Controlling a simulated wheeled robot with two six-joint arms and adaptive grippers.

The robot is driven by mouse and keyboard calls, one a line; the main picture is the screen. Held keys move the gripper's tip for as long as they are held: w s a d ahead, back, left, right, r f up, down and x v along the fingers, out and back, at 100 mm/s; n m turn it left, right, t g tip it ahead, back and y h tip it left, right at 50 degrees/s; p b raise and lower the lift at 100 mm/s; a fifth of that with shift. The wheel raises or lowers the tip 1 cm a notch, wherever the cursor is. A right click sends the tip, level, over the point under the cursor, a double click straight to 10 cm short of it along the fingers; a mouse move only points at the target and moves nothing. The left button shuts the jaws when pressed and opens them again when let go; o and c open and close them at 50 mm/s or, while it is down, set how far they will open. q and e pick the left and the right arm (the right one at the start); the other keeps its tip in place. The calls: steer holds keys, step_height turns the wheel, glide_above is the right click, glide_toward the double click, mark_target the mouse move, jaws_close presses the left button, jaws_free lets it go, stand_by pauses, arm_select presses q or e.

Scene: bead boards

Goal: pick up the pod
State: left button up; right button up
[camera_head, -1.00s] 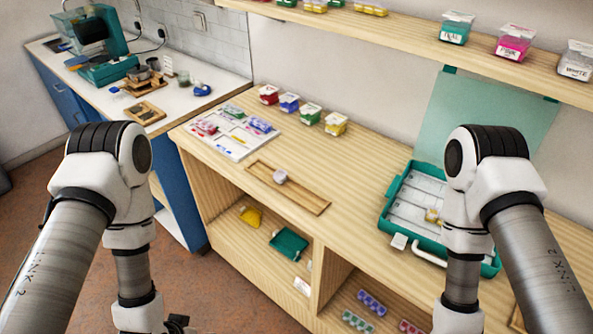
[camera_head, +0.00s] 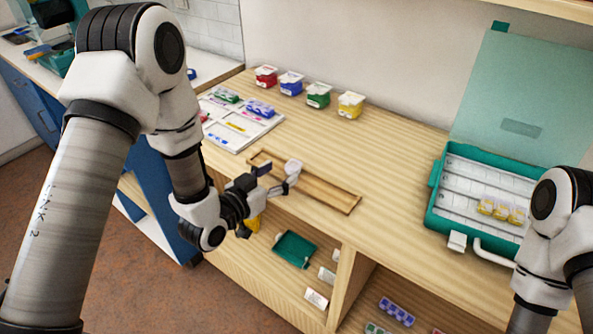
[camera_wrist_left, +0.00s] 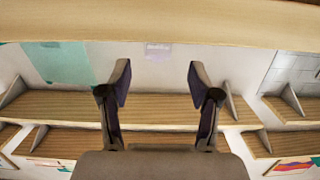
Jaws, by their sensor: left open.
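A small pale grey, rounded piece, which looks like the pod (camera_head: 293,166), is at the shallow wooden tray (camera_head: 335,197) on the bench. My left gripper (camera_head: 273,178) is at the tray's left part, just left of this piece, and a finger partly covers it. I cannot tell whether they touch. The gripper is open. In the left wrist view, its two fingers (camera_wrist_left: 160,85) stand apart with nothing held between them, and no pod is seen there. My right gripper is out of view; only part of that arm shows at the right edge.
A white sorting board (camera_head: 238,146) with coloured pieces lies left of the tray. Several coloured tubs stand behind. An open teal case (camera_head: 435,197) with yellow pods is at the right. The bench between tray and case is clear. Shelves below the bench hold a green bin (camera_head: 294,249).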

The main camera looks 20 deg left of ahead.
mark_target(288, 168)
arm_select(q)
steer(key=p+x, duration=0.1)
steer(key=x, duration=0.3)
steer(key=shift+w+d+f, duration=0.1)
steer(key=shift+w+d, duration=0.1)
steer(key=shift+w, duration=0.05)
steer(key=shift+w+d+f, duration=0.15)
steer(key=shift+w, duration=0.2)
steer(key=c, duration=1)
